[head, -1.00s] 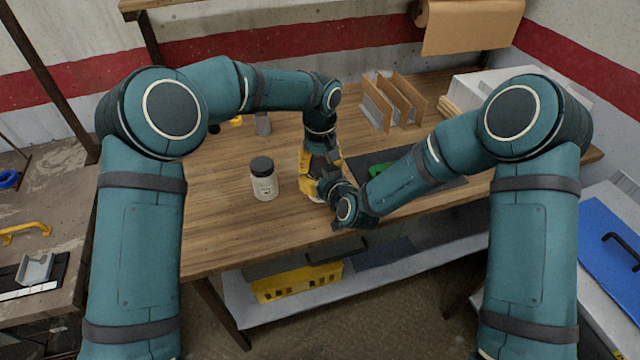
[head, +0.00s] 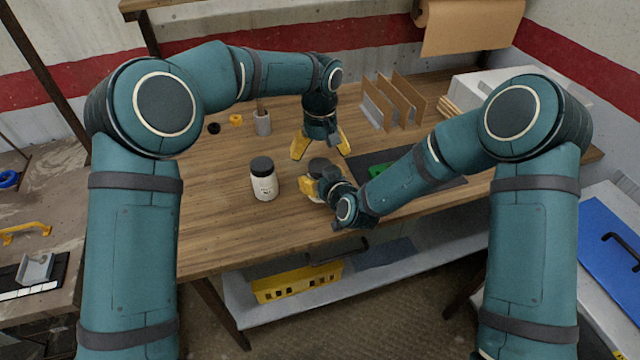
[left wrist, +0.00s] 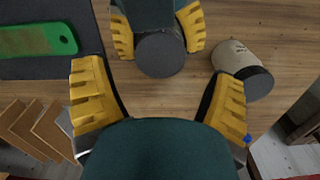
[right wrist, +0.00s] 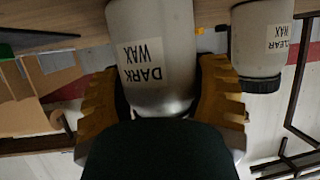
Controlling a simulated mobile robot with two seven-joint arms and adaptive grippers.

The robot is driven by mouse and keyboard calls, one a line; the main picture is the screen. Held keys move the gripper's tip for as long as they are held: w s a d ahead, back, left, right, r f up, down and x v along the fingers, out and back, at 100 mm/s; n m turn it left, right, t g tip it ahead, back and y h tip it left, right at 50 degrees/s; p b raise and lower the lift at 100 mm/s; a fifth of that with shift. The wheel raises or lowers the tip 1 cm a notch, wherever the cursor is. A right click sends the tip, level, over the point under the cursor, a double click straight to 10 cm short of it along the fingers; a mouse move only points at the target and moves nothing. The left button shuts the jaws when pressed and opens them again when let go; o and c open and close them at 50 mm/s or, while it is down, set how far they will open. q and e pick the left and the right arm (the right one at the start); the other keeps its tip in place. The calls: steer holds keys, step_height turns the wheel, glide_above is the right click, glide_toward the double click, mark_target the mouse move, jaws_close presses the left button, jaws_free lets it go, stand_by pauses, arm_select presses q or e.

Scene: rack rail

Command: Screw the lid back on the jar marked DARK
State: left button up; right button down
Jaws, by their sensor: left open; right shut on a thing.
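The jar marked DARK (right wrist: 150,45) stands on the table with its label reading upside down in the right wrist view. My right gripper (head: 316,188) is shut around its side. A dark round lid (left wrist: 160,54) sits at the jar's top, between the right gripper's fingers; it also shows in the head view (head: 318,164). I cannot tell how tightly it is seated. My left gripper (head: 320,148) is open and empty, above and behind the jar, with its fingers apart from the lid. A second jar, marked CLEAR (head: 264,184), stands to the left with a black lid on.
A grey cup (head: 263,123) and small yellow and black items stand at the back left. A dark mat (head: 450,181) with a green tool (left wrist: 35,38) lies to the right. Upright brown panels (head: 390,98) stand behind. The table's front left is clear.

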mark_target(320, 165)
arm_select(q)
steer(key=shift+r, duration=0.35)
steer(key=shift+o, duration=0.2)
steer(key=n, duration=0.1)
steer(key=r+n, duration=0.1)
steer(key=n, duration=0.1)
step_height(320, 165, up, 2)
steer(key=n, duration=0.3)
steer(key=shift+r+n, duration=0.2)
steer(key=shift+n, duration=0.1)
steer(key=shift+f, duration=0.1)
steer(key=shift+f, duration=3.95)
